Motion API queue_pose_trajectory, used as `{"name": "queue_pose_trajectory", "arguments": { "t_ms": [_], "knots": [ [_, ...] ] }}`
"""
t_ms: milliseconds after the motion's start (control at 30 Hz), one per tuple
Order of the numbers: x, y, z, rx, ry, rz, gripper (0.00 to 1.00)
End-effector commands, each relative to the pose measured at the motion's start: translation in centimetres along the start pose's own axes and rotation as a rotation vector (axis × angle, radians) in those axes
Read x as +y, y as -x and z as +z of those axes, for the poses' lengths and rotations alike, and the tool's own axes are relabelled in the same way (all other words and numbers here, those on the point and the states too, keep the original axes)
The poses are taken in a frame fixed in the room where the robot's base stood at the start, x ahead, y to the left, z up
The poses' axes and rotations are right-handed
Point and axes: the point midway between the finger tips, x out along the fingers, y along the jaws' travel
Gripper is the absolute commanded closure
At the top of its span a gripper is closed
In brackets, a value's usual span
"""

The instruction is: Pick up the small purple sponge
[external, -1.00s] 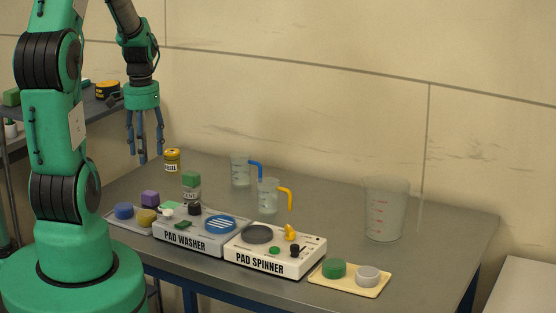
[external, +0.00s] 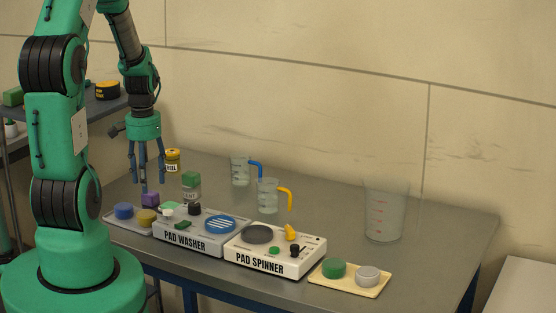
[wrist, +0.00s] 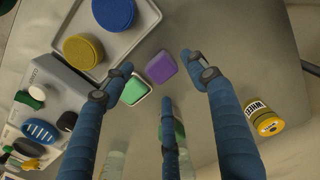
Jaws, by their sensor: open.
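The small purple sponge (external: 150,199) lies on the table behind the grey tray, at the left of the external view. In the wrist view the purple sponge (wrist: 161,67) lies between the spread fingertips, beside a light green block (wrist: 135,90). My gripper (external: 147,184) is open, points down and hangs above the purple sponge. Its blue fingers (wrist: 163,75) also show in the wrist view, with nothing between them. In the external view, the fingertips overlap the sponge's top edge, and I cannot tell the exact gap.
The grey tray (external: 115,219) holds a blue and a yellow round pad. The pad washer (external: 186,238) and pad spinner (external: 268,259) stand to the right. A yellow-lidded jar (external: 172,161), a green-topped container (external: 191,186) and jugs stand behind.

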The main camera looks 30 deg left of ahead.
Motion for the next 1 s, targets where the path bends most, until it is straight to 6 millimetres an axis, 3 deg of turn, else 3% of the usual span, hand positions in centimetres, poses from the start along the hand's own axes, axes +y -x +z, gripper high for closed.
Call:
{"name": "queue_pose_trajectory", "arguments": {
  "t_ms": [267, 667, 1000],
  "knots": [
    [0.0, -0.7, 0.0, 0.000, 0.000, 0.000, 0.42],
    [0.2, -4.9, -0.1, -0.002, 0.000, 0.001, 0.42],
    [0.2, -5.2, -0.1, 0.000, 0.000, 0.000, 0.42]
  ]
}}
